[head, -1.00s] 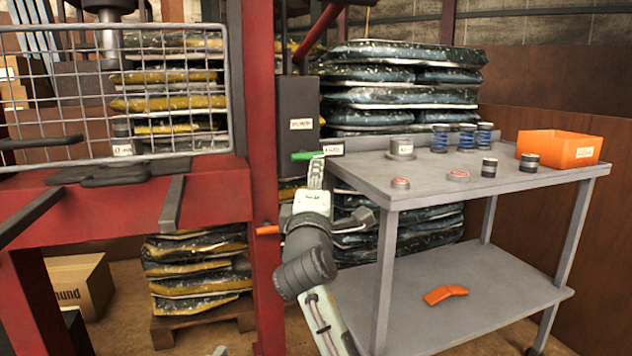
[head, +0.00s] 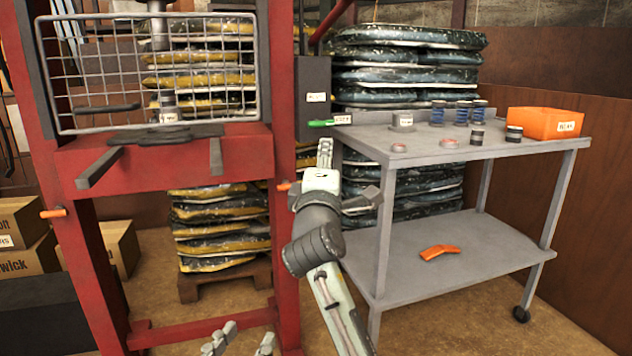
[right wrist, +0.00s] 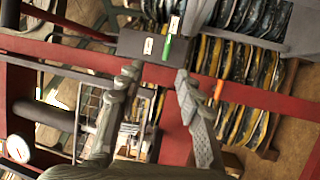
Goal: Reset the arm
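My right arm reaches up the middle of the head view; its gripper (head: 325,152) is edge-on there, just below a green handle (head: 322,123) by the dark control box (head: 313,95). In the right wrist view the right gripper (right wrist: 157,74) is open, its two fingers apart with nothing between them. The green handle (right wrist: 167,48) is beyond the fingertips, apart from them. My left gripper (head: 244,340) shows only its fingertips at the bottom edge of the head view. They are apart and empty.
The red press frame (head: 285,220) with a wire guard (head: 160,75) stands left of my right arm. A grey cart (head: 440,150) stands close on the right, with springs, small cylinders and an orange bin (head: 540,122). Stacked bags stand behind. Brown floor shows below.

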